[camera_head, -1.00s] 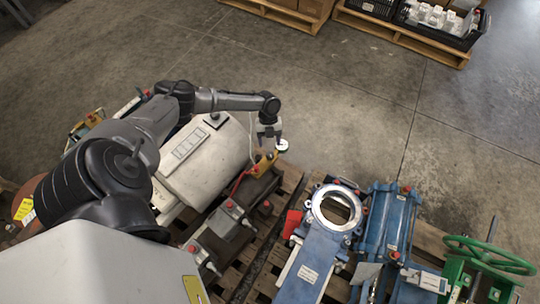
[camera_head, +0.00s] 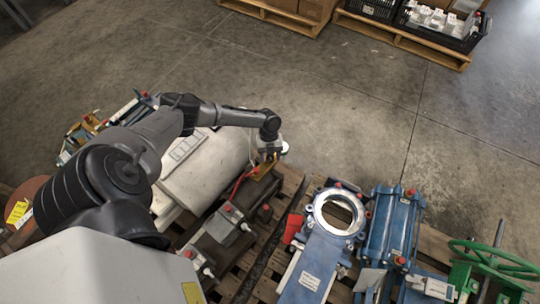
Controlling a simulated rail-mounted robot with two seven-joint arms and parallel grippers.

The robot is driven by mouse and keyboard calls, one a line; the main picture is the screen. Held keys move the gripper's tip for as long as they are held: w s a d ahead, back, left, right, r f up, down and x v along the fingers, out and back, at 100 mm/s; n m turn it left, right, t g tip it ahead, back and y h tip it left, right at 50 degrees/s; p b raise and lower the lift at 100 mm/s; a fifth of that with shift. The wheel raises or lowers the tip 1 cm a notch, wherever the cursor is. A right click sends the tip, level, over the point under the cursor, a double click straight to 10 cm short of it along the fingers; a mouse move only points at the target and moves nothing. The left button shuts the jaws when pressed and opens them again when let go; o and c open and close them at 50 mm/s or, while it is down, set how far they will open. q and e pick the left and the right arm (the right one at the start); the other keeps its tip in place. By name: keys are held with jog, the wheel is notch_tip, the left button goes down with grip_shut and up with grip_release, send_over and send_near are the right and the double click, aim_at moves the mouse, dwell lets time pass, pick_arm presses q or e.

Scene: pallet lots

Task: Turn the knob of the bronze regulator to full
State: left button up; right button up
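The bronze regulator (camera_head: 261,170) is a small yellow-brown body at the far right end of the big pale cylinder, above a dark, rusty block. A white round face, like a gauge, shows beside it on the right. My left gripper (camera_head: 268,155) points down right at the top of the regulator. The fingers overlap the regulator, so its knob is hidden, and I cannot tell whether they touch it or how far apart they are. My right gripper is not in view.
The pale cylinder (camera_head: 207,172) lies left of the regulator, under my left arm. A red hose runs beside it. A blue valve with a metal ring (camera_head: 313,255), a blue cylinder unit (camera_head: 390,228) and a green handwheel (camera_head: 492,258) stand to the right.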

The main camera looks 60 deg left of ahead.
pick_arm(q)
jog(key=c, duration=0.8)
